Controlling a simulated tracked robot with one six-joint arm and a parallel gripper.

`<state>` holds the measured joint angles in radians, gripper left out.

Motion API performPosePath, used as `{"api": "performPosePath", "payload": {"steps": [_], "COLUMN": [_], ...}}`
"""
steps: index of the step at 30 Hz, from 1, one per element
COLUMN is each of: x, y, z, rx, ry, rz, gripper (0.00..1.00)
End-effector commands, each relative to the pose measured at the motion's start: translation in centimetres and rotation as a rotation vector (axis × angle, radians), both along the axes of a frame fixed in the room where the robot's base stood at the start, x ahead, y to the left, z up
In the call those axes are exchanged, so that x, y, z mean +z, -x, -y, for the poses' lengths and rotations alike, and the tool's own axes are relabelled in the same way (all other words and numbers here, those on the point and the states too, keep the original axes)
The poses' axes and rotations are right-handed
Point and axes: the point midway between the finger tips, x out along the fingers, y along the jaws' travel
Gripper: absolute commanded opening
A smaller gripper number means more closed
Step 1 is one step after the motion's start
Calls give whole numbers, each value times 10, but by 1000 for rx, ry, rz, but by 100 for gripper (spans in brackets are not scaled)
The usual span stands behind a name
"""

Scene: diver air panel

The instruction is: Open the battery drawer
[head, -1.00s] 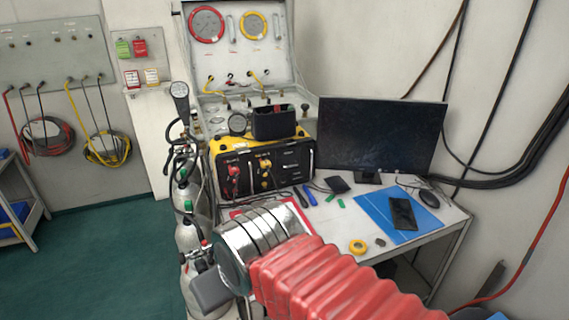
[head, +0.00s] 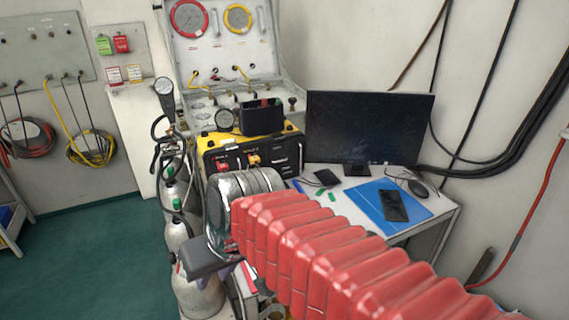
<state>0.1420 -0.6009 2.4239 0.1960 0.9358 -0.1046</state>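A yellow and black box (head: 284,152) stands on the white desk, with red and yellow connectors on its black front. I cannot make out which part is the battery drawer. My silver wrist and red bellows arm cover the lower part of the box's front in the picture. My gripper (head: 207,258) shows as a dark grey piece below and left of the wrist, low in front of the desk's left end and near the gas cylinders. Its fingertips and any gap between them are not clear.
Grey gas cylinders (head: 177,236) stand left of the desk. A monitor (head: 368,128), a blue mat (head: 363,206) and a mouse (head: 418,189) are on the desk (head: 440,213). A gauge panel (head: 222,48) rises behind the box. Green floor (head: 85,255) is clear at left.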

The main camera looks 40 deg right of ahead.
Motion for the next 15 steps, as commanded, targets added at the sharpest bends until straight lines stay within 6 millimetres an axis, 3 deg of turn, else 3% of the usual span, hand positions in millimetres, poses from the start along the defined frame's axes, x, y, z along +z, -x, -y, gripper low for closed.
{"api": "performPosePath", "payload": {"steps": [8, 15], "x": [-5, -8], "y": [-46, -92], "z": [14, 41], "rx": [-129, -243], "ry": [-223, -425], "rz": [-71, -76], "gripper": [25, 25]}}
